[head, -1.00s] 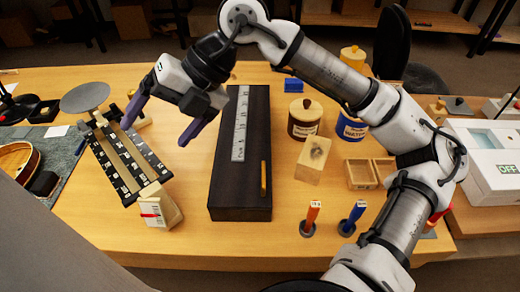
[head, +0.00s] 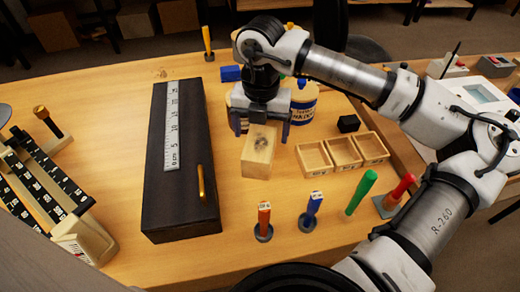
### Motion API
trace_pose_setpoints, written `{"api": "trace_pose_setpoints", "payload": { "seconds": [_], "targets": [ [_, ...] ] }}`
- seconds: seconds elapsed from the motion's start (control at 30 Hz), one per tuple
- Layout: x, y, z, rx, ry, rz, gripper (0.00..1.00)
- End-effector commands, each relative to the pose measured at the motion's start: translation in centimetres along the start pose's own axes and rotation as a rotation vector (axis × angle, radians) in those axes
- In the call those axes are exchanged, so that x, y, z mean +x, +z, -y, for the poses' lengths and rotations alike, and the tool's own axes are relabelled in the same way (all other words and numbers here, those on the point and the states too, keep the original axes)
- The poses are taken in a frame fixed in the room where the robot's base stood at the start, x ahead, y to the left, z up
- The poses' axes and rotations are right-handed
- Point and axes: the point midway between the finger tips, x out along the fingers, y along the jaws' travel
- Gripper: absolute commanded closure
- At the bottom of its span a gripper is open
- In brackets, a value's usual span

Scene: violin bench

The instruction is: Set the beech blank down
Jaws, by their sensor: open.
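A pale wooden block with a dark knot on its top (head: 259,153), which looks like the beech blank, rests on the bench in the head view, right of a long dark case. My gripper (head: 260,125) is open and points down at the block's far end. One finger shows on each side of the block. I cannot tell whether either finger touches it. The block's far end is partly hidden by my gripper.
The dark case (head: 163,210) carries a ruler (head: 171,125) and a brass bar. Small wooden trays (head: 315,157) and a blue-labelled jar (head: 303,104) are right of my gripper. Orange (head: 264,216), blue (head: 313,205), green (head: 361,191) and red (head: 402,188) handles stand in front.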

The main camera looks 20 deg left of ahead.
Motion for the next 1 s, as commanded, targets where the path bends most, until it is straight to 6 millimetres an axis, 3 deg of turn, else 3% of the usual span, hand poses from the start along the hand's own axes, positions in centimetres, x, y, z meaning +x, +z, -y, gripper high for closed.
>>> {"api": "trace_pose_setpoints", "payload": {
  "seconds": [0.17, 0.5, 0.77, 1.0],
  "targets": [
    [1.1, -0.2, 0.0, -0.001, 0.0, -0.002, 0.15],
    [5.4, -1.1, -0.2, -0.001, 0.002, -0.002, 0.15],
    [5.8, -1.1, -0.1, -0.002, 0.001, 0.0, 0.15],
    [5.8, -1.1, -0.2, -0.002, 0.001, 0.0, 0.46]
  ]
}}
